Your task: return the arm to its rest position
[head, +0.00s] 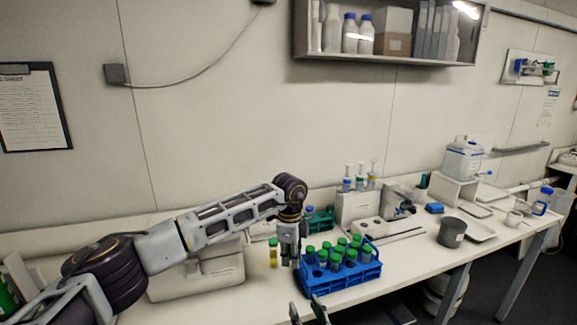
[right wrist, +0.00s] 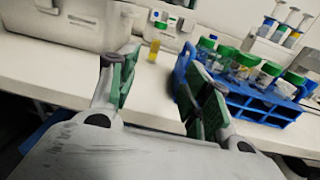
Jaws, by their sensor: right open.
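My left arm reaches in from the left in the head view, and its gripper (head: 289,252) points down over the bench, left of the blue rack. Whether its fingers are apart is too small to tell. My right gripper (head: 310,312) shows at the bottom edge of the head view. In the right wrist view its green-padded fingers (right wrist: 160,90) are wide apart with nothing between them. A blue rack (head: 342,285) holds several green-capped tubes; it also shows in the right wrist view (right wrist: 262,108). A yellow tube with a green cap (head: 273,254) stands upright beside my left gripper.
A pale grey case (head: 200,275) stands behind my left arm. A pipette stand (head: 358,204) is behind the rack. A dark cylindrical pot (head: 452,233) stands farther right. A shelf (head: 390,58) hangs on the wall. Bare bench (head: 400,262) lies right of the rack.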

